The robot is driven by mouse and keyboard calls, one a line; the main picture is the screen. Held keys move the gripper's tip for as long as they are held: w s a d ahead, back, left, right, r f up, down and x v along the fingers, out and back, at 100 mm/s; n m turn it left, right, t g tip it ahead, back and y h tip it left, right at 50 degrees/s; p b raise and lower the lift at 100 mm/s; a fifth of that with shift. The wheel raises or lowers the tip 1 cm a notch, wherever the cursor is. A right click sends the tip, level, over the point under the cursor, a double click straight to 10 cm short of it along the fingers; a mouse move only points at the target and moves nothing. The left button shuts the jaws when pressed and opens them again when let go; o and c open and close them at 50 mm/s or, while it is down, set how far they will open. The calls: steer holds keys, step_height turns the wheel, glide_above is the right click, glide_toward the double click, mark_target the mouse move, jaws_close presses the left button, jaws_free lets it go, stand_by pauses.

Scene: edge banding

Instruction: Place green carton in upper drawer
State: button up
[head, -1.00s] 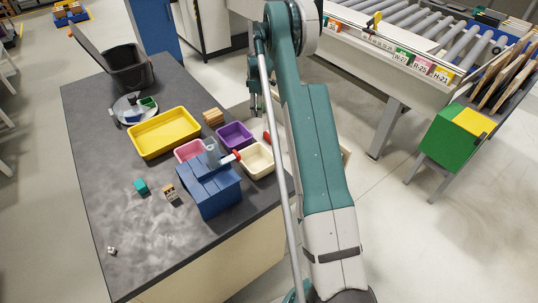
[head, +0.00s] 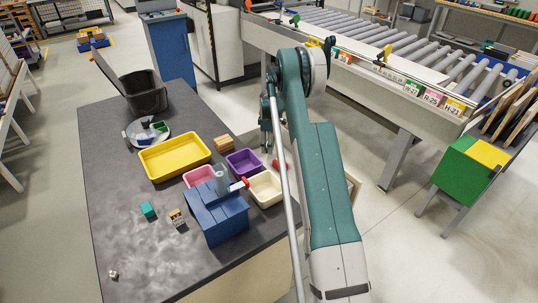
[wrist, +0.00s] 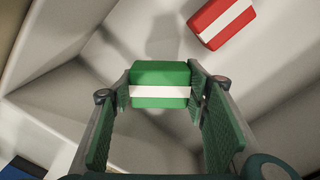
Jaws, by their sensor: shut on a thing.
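The green carton (wrist: 160,84), a small box with a white stripe, is between the two fingers of my gripper (wrist: 162,92) in the wrist view. The fingers are shut on its left and right sides. Pale walls and a pale surface lie around and beyond it; I cannot tell whether these are the upper drawer. In the head view my gripper (head: 266,140) hangs past the far right edge of the dark table, partly behind my arm. The carton cannot be made out there.
A red carton (wrist: 221,22) with a white stripe lies beyond the green one. The dark table (head: 120,240) holds a yellow tray (head: 174,158), a purple bin (head: 243,163), a cream bin (head: 265,188), a blue box (head: 217,213) and a black bin (head: 145,92). A roller conveyor (head: 400,55) stands behind.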

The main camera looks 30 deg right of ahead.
mark_target(269, 156)
steer(key=shift+f, duration=0.35)
steer(key=shift+f+b, duration=0.4)
steer(key=shift+f, duration=1.5)
steer(key=shift+f, duration=0.15)
steer(key=o, duration=0.9)
step_height(269, 156, up, 12)
steer(key=shift+r+p, duration=0.2)
steer(key=shift+p, duration=1.05)
